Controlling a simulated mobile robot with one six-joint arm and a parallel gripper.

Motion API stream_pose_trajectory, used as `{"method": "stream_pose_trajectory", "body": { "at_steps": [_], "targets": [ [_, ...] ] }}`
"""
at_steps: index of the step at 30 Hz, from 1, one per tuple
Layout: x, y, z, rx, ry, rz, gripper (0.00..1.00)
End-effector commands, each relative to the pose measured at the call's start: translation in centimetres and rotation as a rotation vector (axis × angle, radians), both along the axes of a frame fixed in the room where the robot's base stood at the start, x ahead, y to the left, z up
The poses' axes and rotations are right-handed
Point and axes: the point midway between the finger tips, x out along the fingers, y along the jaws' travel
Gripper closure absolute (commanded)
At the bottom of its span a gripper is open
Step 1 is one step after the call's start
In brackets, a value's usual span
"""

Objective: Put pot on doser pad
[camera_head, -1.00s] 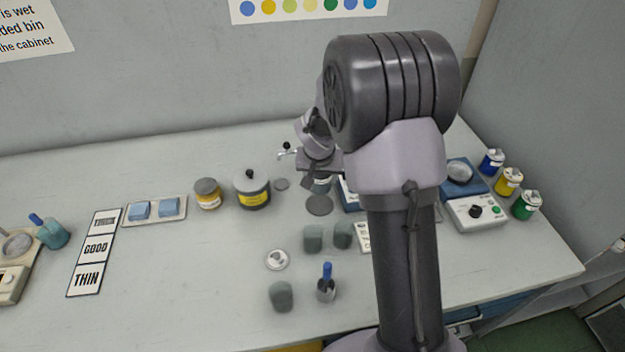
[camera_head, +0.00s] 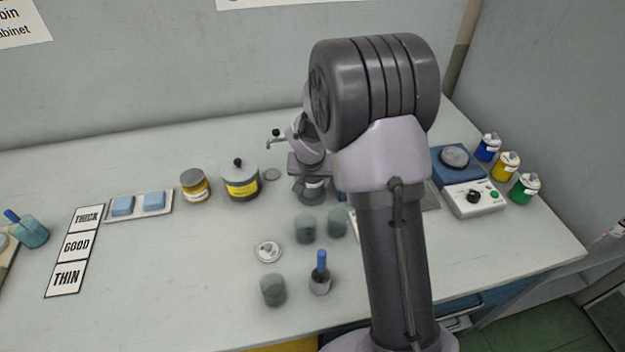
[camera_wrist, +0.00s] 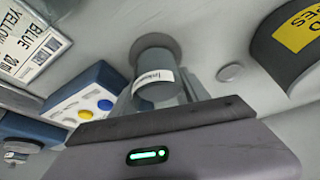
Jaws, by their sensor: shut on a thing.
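My gripper (camera_head: 311,172) is shut on a small grey pot (camera_head: 312,189) with a white label. In the wrist view, the pot (camera_wrist: 155,80) stands between my two fingers (camera_wrist: 157,95), its label facing the camera. A dark grey round pad (camera_wrist: 172,44), which looks like the doser pad, shows around the pot's far end. The pot is upright over this pad, and I cannot tell whether it touches it. In the head view the pot and gripper cover most of the pad.
A blue box with coloured buttons (camera_wrist: 90,104) is close left of the pot in the wrist view. A yellow-labelled lidded pot (camera_head: 240,182) and a small grey disc (camera_head: 272,174) stand left of my gripper. Grey cups (camera_head: 305,229) and a blue-handled tool (camera_head: 320,275) stand in front.

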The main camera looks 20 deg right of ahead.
Motion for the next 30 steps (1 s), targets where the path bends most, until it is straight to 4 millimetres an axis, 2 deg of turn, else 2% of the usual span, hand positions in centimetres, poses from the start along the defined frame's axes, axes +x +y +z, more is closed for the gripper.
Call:
{"method": "stream_pose_trajectory", "body": {
  "at_steps": [17, 18, 21, 22, 28, 29, 30],
  "targets": [
    [0.01, -0.01, -0.76, 0.0, 0.0, 0.0, 0.94],
    [0.01, 0.0, -0.78, 0.0, 0.0, 0.0, 0.45],
    [0.01, -0.01, -0.71, 0.0, 0.0, 0.0, 0.25],
    [0.01, -0.01, -0.71, 0.0, 0.0, 0.0, 0.21],
    [0.01, 0.0, -0.72, 0.0, 0.0, 0.0, 0.21],
    [-0.02, 0.01, -0.74, 0.0, 0.0, 0.0, 0.19],
    [-0.02, 0.01, -0.74, 0.0, 0.0, 0.0, 0.11]
  ]
}}
